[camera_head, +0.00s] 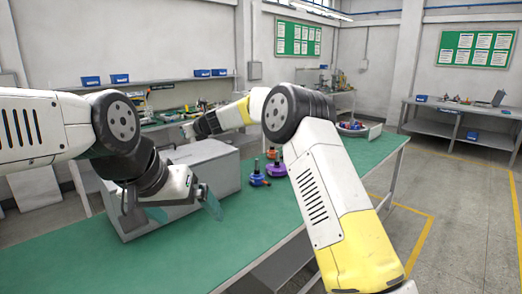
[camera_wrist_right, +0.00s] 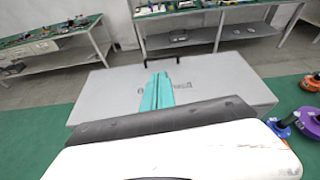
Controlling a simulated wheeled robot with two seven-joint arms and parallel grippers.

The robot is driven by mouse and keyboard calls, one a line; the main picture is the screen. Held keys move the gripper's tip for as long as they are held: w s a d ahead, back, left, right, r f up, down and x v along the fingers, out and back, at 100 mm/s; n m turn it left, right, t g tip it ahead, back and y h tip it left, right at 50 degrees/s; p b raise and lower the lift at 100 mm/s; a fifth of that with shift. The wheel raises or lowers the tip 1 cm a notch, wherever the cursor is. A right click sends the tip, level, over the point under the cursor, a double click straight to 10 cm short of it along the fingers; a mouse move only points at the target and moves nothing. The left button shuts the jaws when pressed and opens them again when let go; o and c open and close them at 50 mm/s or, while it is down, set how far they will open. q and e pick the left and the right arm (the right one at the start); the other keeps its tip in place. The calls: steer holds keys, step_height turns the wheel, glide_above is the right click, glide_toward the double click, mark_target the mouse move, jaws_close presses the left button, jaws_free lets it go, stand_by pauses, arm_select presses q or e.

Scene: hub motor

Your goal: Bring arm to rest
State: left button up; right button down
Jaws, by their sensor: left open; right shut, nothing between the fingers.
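My left gripper (camera_head: 184,209) is in the left half of the head view, its teal fingers spread apart and pointing down in front of the grey box (camera_head: 219,174). Nothing shows between these fingers. My right arm (camera_head: 325,185) comes up from the bottom right, bends at a dark elbow joint and reaches left above the far side of the box. My right gripper shows in the right wrist view as teal fingers (camera_wrist_right: 158,90) closed together with nothing held, seen against the grey box (camera_wrist_right: 225,88). In the head view its fingertips are too small to make out.
Blue (camera_head: 258,174), purple (camera_head: 276,169) and orange (camera_head: 271,153) motor parts stand right of the box on the green table (camera_head: 100,262). The table front is clear.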

steer(key=s+d+r+n+g+h, duration=0.1)
steer(key=s+d+r+n, duration=0.4)
steer(key=s+d+n, duration=0.35)
steer(key=s+d+r+n+h, duration=0.1)
steer(key=s+d+r+n, duration=0.4)
steer(key=s+d, duration=0.55)
steer(key=s+d+f+n+g+h, duration=0.1)
steer(key=s+d+f+n+h, duration=0.1)
steer(key=s+d, duration=0.6)
steer(key=s+d+f+n+h, duration=0.1)
steer(key=s+d+f+n, duration=0.4)
steer(key=s, duration=0.6)
steer(key=s+d+f+n+g+h, duration=0.1)
steer(key=s+d+f+n, duration=0.3)
steer(key=s+d, duration=0.6)
steer(key=shift+s+d+f+n+g+h, duration=0.2)
steer(key=shift+s+d+n+g+h, duration=0.15)
steer(key=shift+n+h, duration=0.6)
